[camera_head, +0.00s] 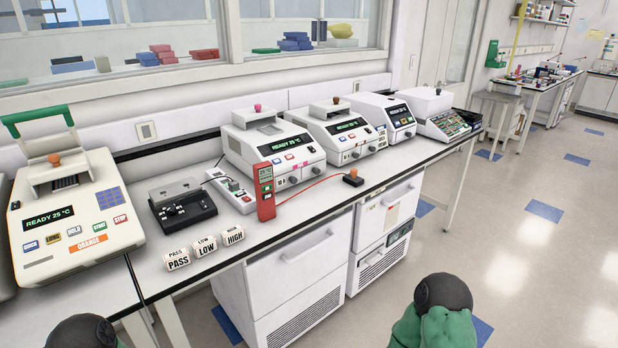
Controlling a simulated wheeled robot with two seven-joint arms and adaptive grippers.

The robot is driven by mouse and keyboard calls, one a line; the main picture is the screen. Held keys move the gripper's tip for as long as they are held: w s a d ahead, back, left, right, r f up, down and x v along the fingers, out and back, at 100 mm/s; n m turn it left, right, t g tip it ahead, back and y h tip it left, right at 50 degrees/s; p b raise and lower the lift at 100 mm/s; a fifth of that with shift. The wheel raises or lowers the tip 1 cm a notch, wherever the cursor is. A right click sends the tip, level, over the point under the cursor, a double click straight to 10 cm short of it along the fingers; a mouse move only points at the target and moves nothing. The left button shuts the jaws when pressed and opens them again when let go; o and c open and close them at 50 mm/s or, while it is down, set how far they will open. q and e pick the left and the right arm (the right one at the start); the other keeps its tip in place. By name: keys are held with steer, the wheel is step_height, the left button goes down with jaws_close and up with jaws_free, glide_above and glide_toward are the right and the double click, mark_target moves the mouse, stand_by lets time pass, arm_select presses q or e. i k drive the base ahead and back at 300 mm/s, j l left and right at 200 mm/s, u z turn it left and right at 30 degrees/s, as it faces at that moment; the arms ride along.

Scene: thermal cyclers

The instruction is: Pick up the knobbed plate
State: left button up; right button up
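A small dark plate with an orange-brown knob on top (353,177) lies on the white bench near its front edge, right of centre. It looks like the knobbed plate. A thin red cable runs from it to a red handheld meter (265,190) standing upright on the bench to its left. Nothing is seen touching the plate apart from the cable. Green and black parts of my arms show at the bottom edge, well away from the plate. Neither of my grippers is in view.
Several thermal cyclers stand along the bench, including a large one (75,215) at left and one behind the meter (272,148). A black device (181,204), a power strip (231,190) and PASS, LOW and HIGH blocks (206,247) stand left. Bench around the plate is mostly clear.

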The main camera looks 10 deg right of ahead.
mark_target(353, 179)
steer(key=i+l+u, duration=0.3)
steer(key=l+u, duration=0.35)
steer(key=i+l+u, duration=0.1)
steer(key=l+u, duration=0.55)
steer(key=l, duration=0.15)
steer(key=i, duration=0.05)
